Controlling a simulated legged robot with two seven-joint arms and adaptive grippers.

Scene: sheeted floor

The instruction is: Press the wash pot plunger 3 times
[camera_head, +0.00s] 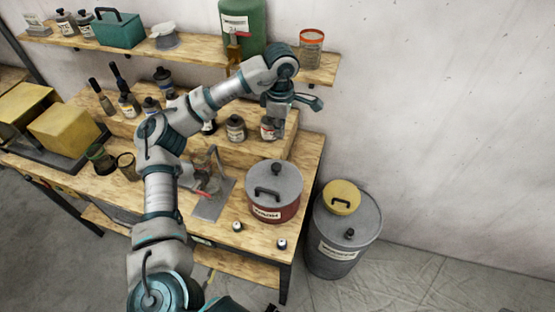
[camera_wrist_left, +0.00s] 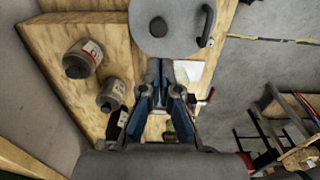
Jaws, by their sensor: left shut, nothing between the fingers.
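The wash pot (camera_head: 266,212) is a dark red can with a grey lid and a "WASH" label, upright near the bench's right end. Its lid carries a small dark plunger knob (camera_head: 276,168) and a black loop handle (camera_head: 266,192). The lid (camera_wrist_left: 177,42), knob (camera_wrist_left: 158,27) and handle (camera_wrist_left: 208,25) also show at the top of the left wrist view. My left gripper (camera_head: 276,132) points down, shut and empty, apart from the knob, and appears above it in the head view. Its fingers (camera_wrist_left: 166,72) also show in the wrist view. My right gripper is out of view.
A wooden riser (camera_head: 275,148) with several bottles lies behind the pot. A shelf (camera_head: 190,55) holds a green canister (camera_head: 243,22). Two small knobs sit at the bench's front edge.

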